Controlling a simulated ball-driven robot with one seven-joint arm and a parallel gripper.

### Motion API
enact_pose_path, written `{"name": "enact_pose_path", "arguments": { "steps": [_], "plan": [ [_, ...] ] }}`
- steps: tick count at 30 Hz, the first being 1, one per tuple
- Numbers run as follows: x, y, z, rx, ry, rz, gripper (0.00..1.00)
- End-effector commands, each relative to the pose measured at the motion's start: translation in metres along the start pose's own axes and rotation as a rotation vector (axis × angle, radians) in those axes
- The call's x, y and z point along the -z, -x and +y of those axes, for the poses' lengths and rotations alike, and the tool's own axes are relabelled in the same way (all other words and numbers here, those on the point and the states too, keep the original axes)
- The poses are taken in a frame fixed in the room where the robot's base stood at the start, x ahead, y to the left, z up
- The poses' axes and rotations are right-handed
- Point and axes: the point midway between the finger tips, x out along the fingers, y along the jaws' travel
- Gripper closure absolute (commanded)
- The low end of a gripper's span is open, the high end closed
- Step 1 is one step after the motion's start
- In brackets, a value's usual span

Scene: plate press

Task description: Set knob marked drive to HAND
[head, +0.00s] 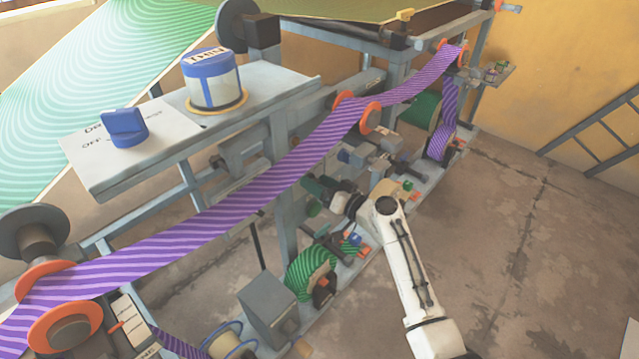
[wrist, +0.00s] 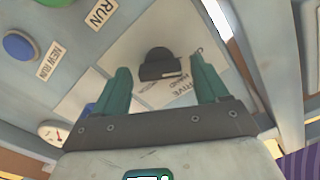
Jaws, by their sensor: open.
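A dark knob (wrist: 158,62) with a raised grip bar sits on a pale plate (wrist: 190,35) in the wrist view. Printed words lie beside it, partly hidden and seen at an angle; one looks like HAND and a larger one ends in IVE. I cannot tell which mark the knob points to. My gripper (wrist: 159,72) is open, with one teal finger on each side of the knob in the picture; contact is not visible. In the head view my gripper (head: 312,198) is low, beneath the purple striped web, and this dark knob cannot be made out.
In the head view, a blue knob (head: 125,127) and a blue-banded cup (head: 213,82) sit on a shelf. The purple web (head: 235,200) crosses above my gripper.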

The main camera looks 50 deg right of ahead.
Motion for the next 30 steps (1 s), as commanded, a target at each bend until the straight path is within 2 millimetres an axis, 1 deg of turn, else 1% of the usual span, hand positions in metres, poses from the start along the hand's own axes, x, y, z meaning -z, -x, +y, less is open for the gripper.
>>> {"name": "enact_pose_path", "arguments": {
  "steps": [6, 8, 24, 30],
  "plan": [
    [0.0001, -0.0004, -0.0003, 0.001, 0.0, 0.0, 0.27],
    [0.0001, -0.0004, -0.0003, 0.001, 0.0, 0.0, 0.31],
    [0.0001, -0.0002, -0.0003, 0.001, 0.0, 0.0, 0.83],
    [-0.0001, -0.0001, -0.0001, 0.001, -0.013, 0.0, 0.83]
  ]
}}
